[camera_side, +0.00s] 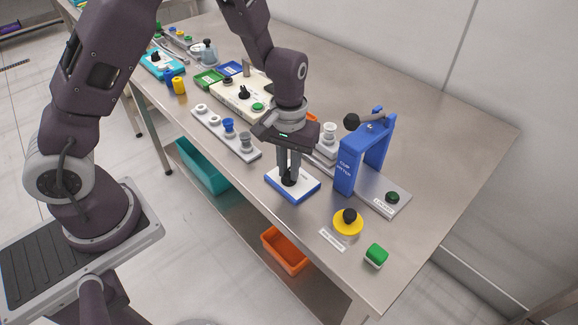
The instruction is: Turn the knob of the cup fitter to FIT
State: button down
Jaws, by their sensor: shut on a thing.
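A small white-topped box with a blue base (306,191) sits near the table's front edge, and I take it for the cup fitter. A black knob (288,182) stands on its top. My gripper (289,173) points straight down over the box, its fingers shut on the knob. The fingers hide much of the knob. No lettering on this box is readable, so I cannot tell which mark the knob points to.
A blue tester frame (347,172) with a black-knobbed lever stands close at the right. A yellow disc with a black knob (348,222) and a green block (376,255) lie nearer. A rail with several cups (213,123) lies left. The table's far right is clear.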

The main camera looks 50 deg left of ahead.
aim_at(289, 172)
jog(key=shift+w+r, duration=0.1)
jog(key=c, duration=1.4)
grip_release()
notch_tip(289, 172, up, 7)
jog(key=s+r+m+t+h, duration=0.1)
jog(key=s+r+m+t, duration=0.15)
jog(key=s+r, duration=0.95)
jog(key=s+a+r+m+t+y, duration=0.1)
jog(key=s+a+r+m+t, duration=0.1)
jog(key=s, duration=0.6)
notch_tip(289, 172, up, 3)
jog(key=shift+s+a+f+t, duration=0.1)
jog(key=shift+s+a+t, duration=0.35)
jog(key=shift+t, duration=0.1)
